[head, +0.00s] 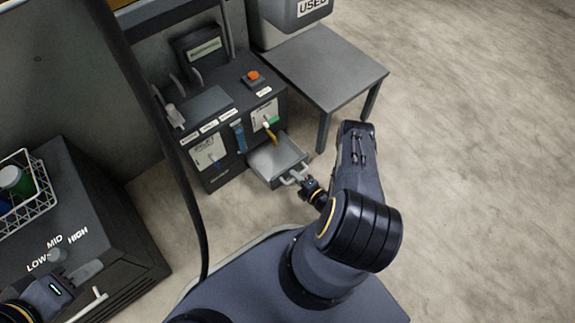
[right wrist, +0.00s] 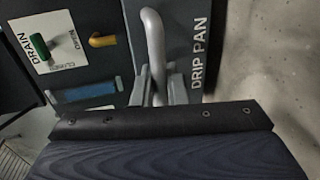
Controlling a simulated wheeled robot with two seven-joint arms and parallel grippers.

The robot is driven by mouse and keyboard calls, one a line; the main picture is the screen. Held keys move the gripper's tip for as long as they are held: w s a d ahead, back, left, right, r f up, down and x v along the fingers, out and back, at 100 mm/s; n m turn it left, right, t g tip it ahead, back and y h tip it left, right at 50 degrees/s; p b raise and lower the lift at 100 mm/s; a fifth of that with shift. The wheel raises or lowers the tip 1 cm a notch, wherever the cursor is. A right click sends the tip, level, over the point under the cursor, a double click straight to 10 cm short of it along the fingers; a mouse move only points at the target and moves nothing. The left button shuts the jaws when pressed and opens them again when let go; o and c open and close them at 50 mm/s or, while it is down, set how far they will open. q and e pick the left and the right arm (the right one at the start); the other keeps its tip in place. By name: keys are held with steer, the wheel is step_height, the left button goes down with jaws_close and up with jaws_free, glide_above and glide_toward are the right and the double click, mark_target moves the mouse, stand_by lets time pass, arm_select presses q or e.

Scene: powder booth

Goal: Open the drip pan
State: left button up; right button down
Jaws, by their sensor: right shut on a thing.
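The drip pan (head: 277,157) is a grey tray-like drawer that stands out from the lower front of the dark machine, its inside visible from above. Its front carries a bar handle (head: 292,175). In the right wrist view the DRIP PAN front (right wrist: 205,50) and the pale upright handle (right wrist: 153,45) show close up. My right gripper (head: 302,182) is shut on the handle; the fingers (right wrist: 158,85) are partly hidden by the wrist body. My left gripper (head: 52,290) is at the lower left, far from the pan, its fingertips not clear.
A grey table (head: 320,68) with a USED bin (head: 290,20) stands right of the machine. A dark cabinet (head: 95,215) with a wire basket is at left. Floor before the pan is clear.

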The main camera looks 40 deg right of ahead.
steer(key=shift+s, duration=0.1)
steer(key=c, duration=1.8)
jaws_free()
steer(key=shift+s, duration=0.1)
steer(key=p+v, duration=0.2)
steer(key=v, duration=0.5)
steer(key=shift+s+r+p, duration=0.1)
steer(key=shift+s+p, duration=0.2)
steer(key=shift+p, duration=0.1)
steer(key=shift+s, duration=0.1)
